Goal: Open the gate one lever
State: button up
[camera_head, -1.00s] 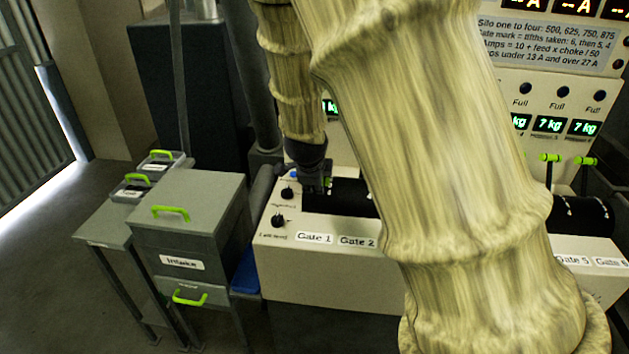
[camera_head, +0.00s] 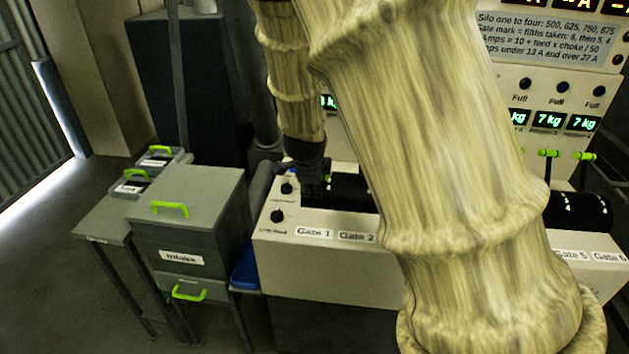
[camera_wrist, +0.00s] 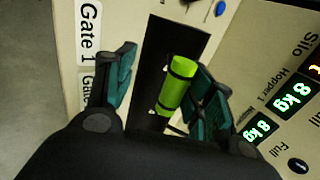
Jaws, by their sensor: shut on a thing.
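The gate one lever has a green handle (camera_wrist: 178,85) with dark bands, standing over a dark slot behind the Gate 1 label (camera_wrist: 88,28). In the wrist view, my gripper (camera_wrist: 165,65) has its two teal-padded fingers on either side of this handle and is shut on it. In the head view, my gripper (camera_head: 313,188) is low over the left end of the console (camera_head: 330,275), behind its Gate 1 label (camera_head: 314,232). Only a speck of green shows beside it there; most of the lever is hidden.
Two black knobs (camera_head: 278,215) sit left of my gripper. Other green levers (camera_head: 549,153) stand at the right. My arm hides the console's middle. A grey Intake box (camera_head: 182,258) with green handles stands left. Floor (camera_head: 60,260) is clear at far left.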

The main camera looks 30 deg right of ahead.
jog(key=shift+s+a, duration=0.15)
jog(key=v, duration=0.6)
jog(key=shift+r, duration=0.4)
jog(key=shift+s+a+r, duration=0.15)
jog(key=shift+r, duration=0.05)
